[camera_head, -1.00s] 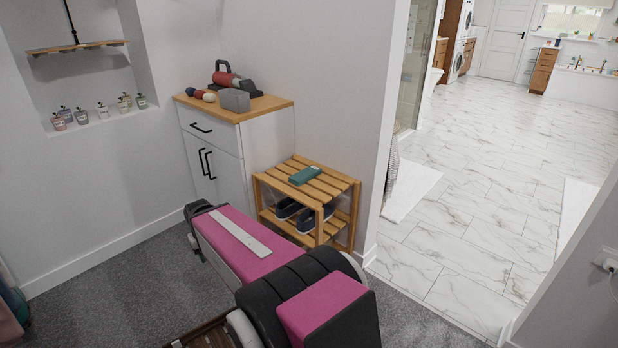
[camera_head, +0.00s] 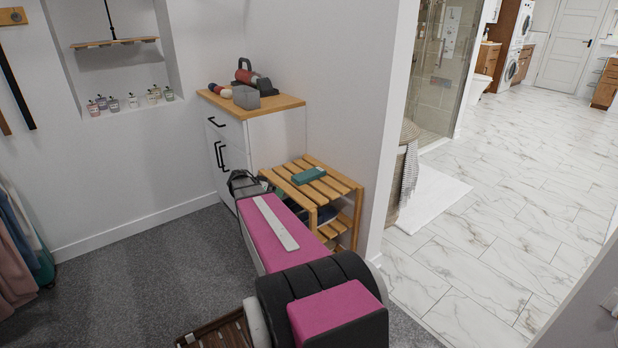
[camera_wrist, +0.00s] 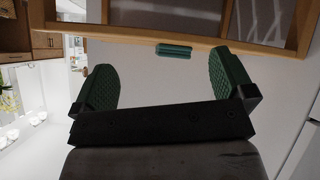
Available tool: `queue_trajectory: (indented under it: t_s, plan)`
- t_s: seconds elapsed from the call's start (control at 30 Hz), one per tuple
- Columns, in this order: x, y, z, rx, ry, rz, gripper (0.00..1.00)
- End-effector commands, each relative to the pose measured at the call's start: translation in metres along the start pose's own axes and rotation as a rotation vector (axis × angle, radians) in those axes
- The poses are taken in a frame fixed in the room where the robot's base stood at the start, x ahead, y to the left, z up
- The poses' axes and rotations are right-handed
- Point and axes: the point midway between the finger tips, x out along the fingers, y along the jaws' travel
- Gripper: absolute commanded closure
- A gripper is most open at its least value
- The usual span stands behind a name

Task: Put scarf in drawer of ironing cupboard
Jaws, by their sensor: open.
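A small teal folded-looking item, perhaps the scarf (camera_head: 308,175), lies on the top slats of a wooden rack. It also shows in the wrist view (camera_wrist: 174,50), beyond and between the fingertips. My gripper (camera_head: 245,183) is at the end of my pink arm, just left of the rack; in the wrist view my gripper (camera_wrist: 165,80) has its green-padded fingers wide apart with nothing between them. The white cupboard (camera_head: 282,139) with a wooden top stands behind. Its upper drawer (camera_head: 226,128) with a black handle looks shut.
The slatted rack (camera_head: 340,187) has a lower shelf with dark shoes, mostly hidden. A grey box (camera_head: 246,97) and a red-and-grey item (camera_head: 255,80) sit on the cupboard. A wall edge borders the rack's right side.

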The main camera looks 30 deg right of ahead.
Motion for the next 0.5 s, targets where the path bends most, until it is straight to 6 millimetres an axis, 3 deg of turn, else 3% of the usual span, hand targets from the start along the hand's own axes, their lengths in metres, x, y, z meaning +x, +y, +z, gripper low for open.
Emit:
queue_trajectory:
  t_s: [0.03,0.1,0.2,0.5]
  plan:
    - [0.015,-0.011,-0.02,0.068,0.053,0.017,0.0]
    - [0.026,-0.015,-0.041,0.153,0.124,0.029,0.0]
    - [0.036,-0.018,-0.062,0.24,0.195,0.035,0.0]
    - [0.058,-0.018,-0.081,0.307,0.251,0.037,0.0]
